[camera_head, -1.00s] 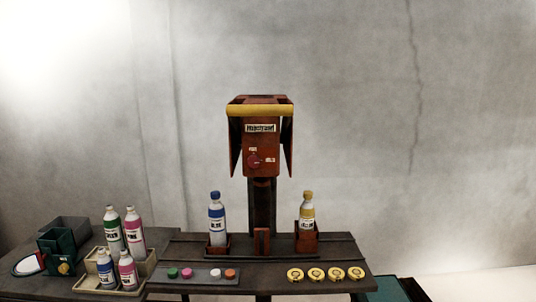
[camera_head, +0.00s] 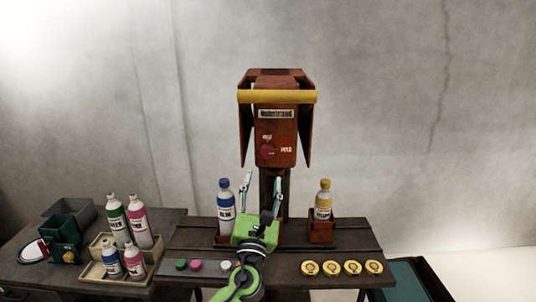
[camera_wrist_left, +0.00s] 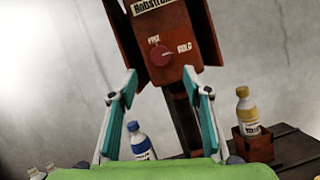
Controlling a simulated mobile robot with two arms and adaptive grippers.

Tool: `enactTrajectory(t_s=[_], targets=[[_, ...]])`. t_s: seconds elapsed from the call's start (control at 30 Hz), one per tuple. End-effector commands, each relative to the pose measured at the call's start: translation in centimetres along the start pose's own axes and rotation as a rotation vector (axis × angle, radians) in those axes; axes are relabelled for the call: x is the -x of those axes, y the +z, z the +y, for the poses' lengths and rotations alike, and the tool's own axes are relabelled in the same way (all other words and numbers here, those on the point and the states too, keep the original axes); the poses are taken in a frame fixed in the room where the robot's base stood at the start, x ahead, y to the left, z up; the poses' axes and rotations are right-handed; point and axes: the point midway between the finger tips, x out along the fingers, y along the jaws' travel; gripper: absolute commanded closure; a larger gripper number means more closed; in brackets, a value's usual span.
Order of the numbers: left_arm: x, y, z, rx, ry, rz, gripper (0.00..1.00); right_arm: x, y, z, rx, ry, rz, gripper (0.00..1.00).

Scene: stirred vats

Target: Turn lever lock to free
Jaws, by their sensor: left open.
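The lever lock is a round dark-red knob (camera_head: 268,151) on the front of a red-brown press (camera_head: 276,125). It also shows in the left wrist view (camera_wrist_left: 162,55). A short label above it looks like FREE, and one to its right reads HOLD; which one it points to is too small to tell. A yellow bar (camera_head: 277,97) crosses the press above the name plate. My left gripper (camera_head: 262,176) is open and empty, fingers pointing up, below the knob in the picture. In the left wrist view its fingertips (camera_wrist_left: 160,73) frame the knob, apart from it. My right gripper is out of view.
A blue-labelled bottle (camera_head: 225,198) stands left of my gripper, and a yellow one (camera_head: 322,201) stands in a red holder to the right. Coloured discs and yellow caps (camera_head: 310,268) lie along the table's front. More bottles stand in a beige tray (camera_head: 97,270) at left.

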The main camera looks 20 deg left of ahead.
Motion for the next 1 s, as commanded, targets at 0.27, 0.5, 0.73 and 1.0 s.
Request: enactTrajectory(t_s=[0.27,0.5,0.73,1.0], targets=[[-6.0,0.1,0.0,0.001,0.000,0.000,0.55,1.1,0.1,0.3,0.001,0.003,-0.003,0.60],[-8.9,0.0,0.0,0.003,-0.001,0.001,0.55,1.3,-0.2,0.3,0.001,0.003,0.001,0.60],[-9.6,-0.1,-0.1,0.003,-0.002,0.002,0.55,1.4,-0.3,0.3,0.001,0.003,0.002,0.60],[-9.6,-0.1,-0.1,0.003,-0.001,0.002,0.76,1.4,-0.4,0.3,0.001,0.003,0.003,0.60]])
